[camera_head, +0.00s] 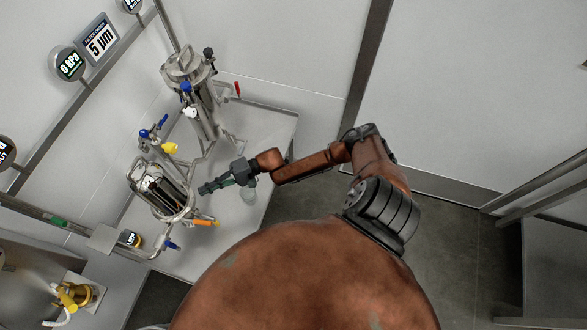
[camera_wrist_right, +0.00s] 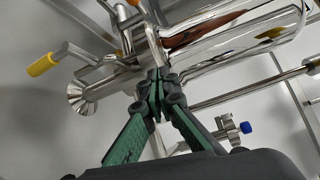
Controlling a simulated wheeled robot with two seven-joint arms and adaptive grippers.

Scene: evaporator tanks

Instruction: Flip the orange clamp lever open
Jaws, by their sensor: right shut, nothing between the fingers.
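An orange lever (camera_head: 206,222) sticks out to the right from the lower side of the nearer steel vessel (camera_head: 155,190) in the head view. My right gripper (camera_head: 202,188) is shut and empty, its tips just right of this vessel and above the lever in the picture. In the right wrist view the closed fingertips (camera_wrist_right: 158,73) are at or close to a steel rim; contact cannot be told. A small orange part (camera_wrist_right: 133,3) shows at the top edge there; I cannot tell if it is the same lever. My left gripper is not in view.
A taller steel vessel (camera_head: 195,85) stands behind. A yellow knob (camera_head: 169,148) and a blue valve handle (camera_head: 146,133) stick out between the vessels. A yellow-ended handle (camera_wrist_right: 42,64) shows in the wrist view. The white bench (camera_head: 270,122) is clear at its right end.

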